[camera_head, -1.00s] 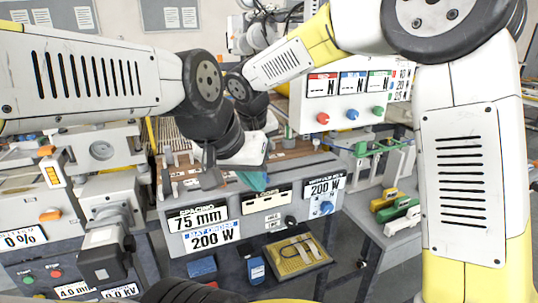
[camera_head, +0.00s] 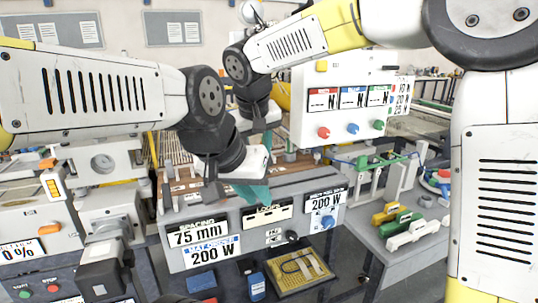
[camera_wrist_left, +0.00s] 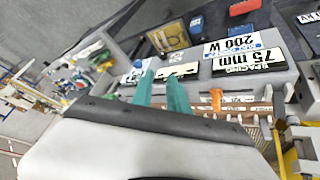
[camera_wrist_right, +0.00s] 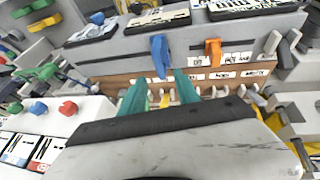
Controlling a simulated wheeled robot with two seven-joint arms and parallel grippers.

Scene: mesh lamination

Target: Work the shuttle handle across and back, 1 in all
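In the right wrist view an upright blue handle (camera_wrist_right: 160,56) and an orange handle (camera_wrist_right: 214,52) stand at the labelled wooden strip of the bench machine. Which one is the shuttle handle I cannot tell. My right gripper (camera_wrist_right: 158,76) is open, its teal fingers apart, with the blue handle just beyond and between the tips in the picture; contact is unclear. In the head view my right gripper (camera_head: 267,140) is partly hidden behind my left arm. My left gripper (camera_head: 257,192) hangs at the machine's front edge; its fingers (camera_wrist_left: 160,74) are apart and empty. The orange handle (camera_wrist_left: 217,98) also shows in the left wrist view.
The grey front panel (camera_head: 255,222) carries spacing and watt displays. A white box with knobs (camera_head: 345,108) stands behind right. A yellow tray (camera_head: 296,268) and a blue bottle (camera_head: 255,283) sit below the panel. Coloured handles (camera_head: 398,222) lie on the right-hand bench.

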